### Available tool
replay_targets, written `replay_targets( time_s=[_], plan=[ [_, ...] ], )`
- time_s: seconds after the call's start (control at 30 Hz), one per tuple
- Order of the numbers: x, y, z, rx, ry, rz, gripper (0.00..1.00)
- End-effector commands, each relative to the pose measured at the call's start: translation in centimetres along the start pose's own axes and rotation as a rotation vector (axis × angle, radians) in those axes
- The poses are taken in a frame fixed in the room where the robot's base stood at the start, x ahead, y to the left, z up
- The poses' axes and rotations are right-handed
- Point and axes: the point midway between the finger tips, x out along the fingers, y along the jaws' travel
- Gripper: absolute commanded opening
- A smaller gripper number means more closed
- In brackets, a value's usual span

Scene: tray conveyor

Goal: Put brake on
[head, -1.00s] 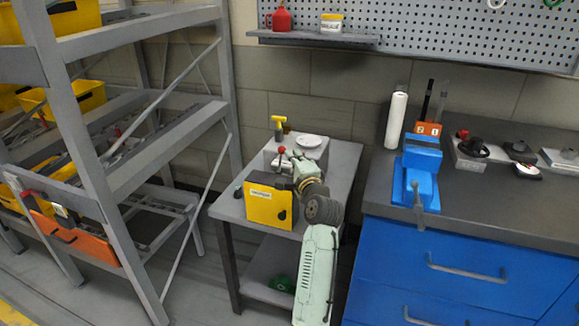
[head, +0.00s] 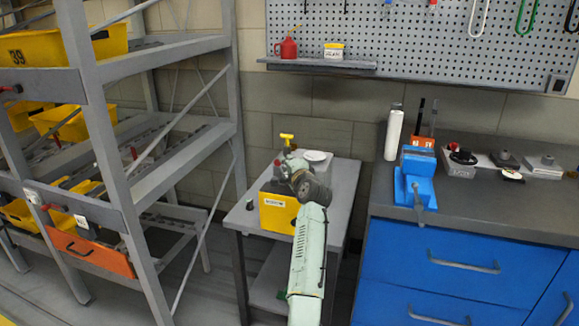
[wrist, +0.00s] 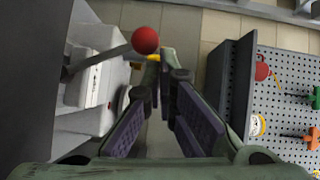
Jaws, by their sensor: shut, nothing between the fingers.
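The brake lever shows in the wrist view as a dark rod ending in a red ball knob (wrist: 145,40). The rod slants up from a light grey housing (wrist: 95,85) on the left. My gripper (wrist: 158,68) is shut and empty, its fingertips close to the knob and just right of it in the picture. I cannot tell whether they touch it. In the head view my gripper (head: 284,160) is over the small grey table, above the yellow box (head: 278,212). My arm hides part of the box and most of the lever there.
A grey rack (head: 185,80) with yellow bins stands left. A blue workbench (head: 430,255) with a blue vise (head: 415,178) stands right.

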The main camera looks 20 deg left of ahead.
Motion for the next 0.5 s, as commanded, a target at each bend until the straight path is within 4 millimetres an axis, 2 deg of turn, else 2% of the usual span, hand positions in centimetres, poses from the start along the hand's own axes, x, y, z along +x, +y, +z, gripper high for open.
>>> replay_targets(
  time_s=[0.5],
  plan=[
    [0.58,-0.05,0.35,0.0,0.001,0.0,0.0]
  ],
)
